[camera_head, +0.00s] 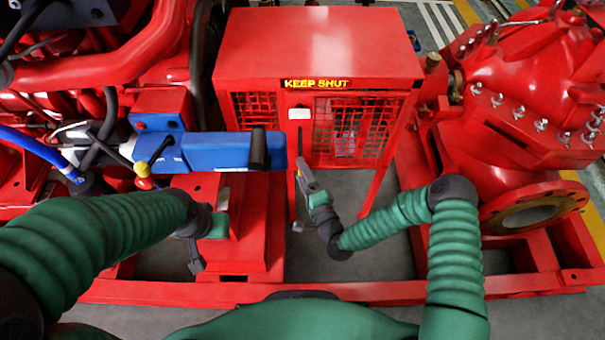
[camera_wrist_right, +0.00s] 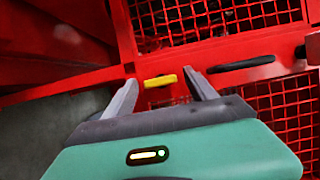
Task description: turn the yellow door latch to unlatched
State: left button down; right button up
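The yellow latch (camera_wrist_right: 160,80) is a small bar on the red door frame. In the right wrist view it lies just ahead of and between the two fingertips of my right gripper (camera_wrist_right: 162,84), which is open. I cannot tell whether either finger touches it. In the head view my right gripper (camera_head: 302,170) is in front of the red mesh cabinet (camera_head: 318,45) with the KEEP SHUT label (camera_head: 318,84), and I cannot make out the latch there. My left gripper (camera_head: 221,202) hangs low at the left, away from the door; its finger opening is unclear.
A black handle (camera_wrist_right: 243,63) is on the door frame, right of the latch. A blue box-shaped unit (camera_head: 215,150) juts out left of the cabinet. Red pipes fill the left; a red pump with a flange (camera_head: 533,214) stands at the right. A red base rail (camera_head: 400,290) runs along the front.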

jog(key=c, duration=1.3)
jog(key=shift+s+a+r+n+g+h+p, duration=0.1)
jog(key=shift+n+g+h+p, duration=0.75)
jog(key=shift+n+p, duration=1.65)
jog(key=shift+w+a+r+n+g+h+p, duration=0.1)
jog(key=shift+n+g+h+p, duration=0.1)
jog(key=shift+n+h+p, duration=2.15)
jog(key=shift+s+a+r+n+g+h+p, duration=0.1)
jog(key=shift+n+g+h+p, duration=0.35)
jog(key=shift+n+p, duration=2.15)
jog(key=shift+c, duration=0.2)
jog(key=shift+m+p, duration=0.65)
jog(key=shift+p, duration=0.1)
jog(key=o, duration=1.4)
